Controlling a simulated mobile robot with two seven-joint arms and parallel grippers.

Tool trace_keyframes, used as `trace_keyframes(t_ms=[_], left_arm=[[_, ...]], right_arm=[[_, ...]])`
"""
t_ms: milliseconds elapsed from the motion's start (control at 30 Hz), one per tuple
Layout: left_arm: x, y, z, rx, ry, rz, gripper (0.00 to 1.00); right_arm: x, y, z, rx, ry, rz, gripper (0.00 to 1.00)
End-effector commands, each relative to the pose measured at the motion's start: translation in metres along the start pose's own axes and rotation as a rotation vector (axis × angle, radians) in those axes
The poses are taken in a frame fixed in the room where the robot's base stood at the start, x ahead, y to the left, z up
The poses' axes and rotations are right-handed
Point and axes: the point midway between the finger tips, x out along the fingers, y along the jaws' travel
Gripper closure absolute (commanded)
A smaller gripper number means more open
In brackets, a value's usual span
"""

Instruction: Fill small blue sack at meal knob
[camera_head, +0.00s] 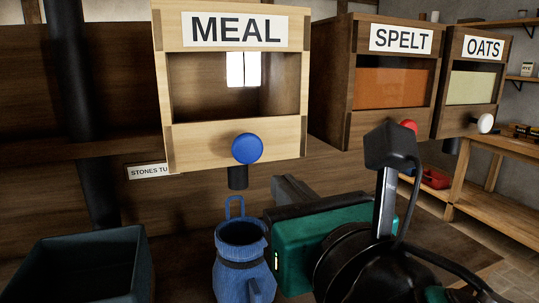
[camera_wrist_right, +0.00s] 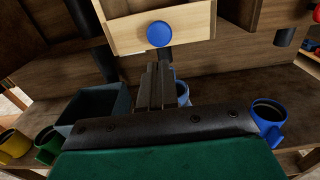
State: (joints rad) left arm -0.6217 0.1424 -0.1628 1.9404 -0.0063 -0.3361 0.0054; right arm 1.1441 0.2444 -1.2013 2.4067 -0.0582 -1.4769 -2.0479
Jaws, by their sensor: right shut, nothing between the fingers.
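The blue sack (camera_head: 240,262), with a dark band and an upright loop at its mouth, stands below the MEAL bin (camera_head: 160,90), near the dark spout (camera_head: 238,178). Its open mouth looks dark inside. In the right wrist view the sack (camera_wrist_right: 184,92) is mostly hidden behind my fingers. The round blue meal knob (camera_head: 247,148) is on the bin's front; it also shows in the right wrist view (camera_wrist_right: 159,34). My right gripper (camera_head: 287,188) is shut and empty, right of the sack and below the knob. In the right wrist view its fingertips (camera_wrist_right: 158,66) are together. My left gripper is out of view.
A dark open bin (camera_head: 85,265) stands left of the sack. SPELT (camera_head: 343,95) and OATS (camera_head: 443,90) bins are at right. In the right wrist view, a blue mug (camera_wrist_right: 269,122) stands at right, green (camera_wrist_right: 47,144) and yellow (camera_wrist_right: 14,145) ones at left.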

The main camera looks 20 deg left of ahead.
Motion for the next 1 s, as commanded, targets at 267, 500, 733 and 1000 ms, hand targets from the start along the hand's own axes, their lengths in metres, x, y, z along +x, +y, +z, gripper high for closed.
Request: trace_keyframes(t_ms=[267,500,733,1000], left_arm=[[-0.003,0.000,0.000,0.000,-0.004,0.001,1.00],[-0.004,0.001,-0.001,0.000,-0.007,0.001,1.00],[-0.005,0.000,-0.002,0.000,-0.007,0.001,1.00],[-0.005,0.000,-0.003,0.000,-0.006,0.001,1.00]], right_arm=[[0.052,0.000,0.000,0.002,0.001,-0.001,1.00],[0.095,0.000,0.001,0.003,0.001,-0.001,1.00],[0.120,0.000,0.000,0.002,0.001,0.000,1.00],[0.126,0.000,0.000,0.002,0.000,0.001,1.00]])
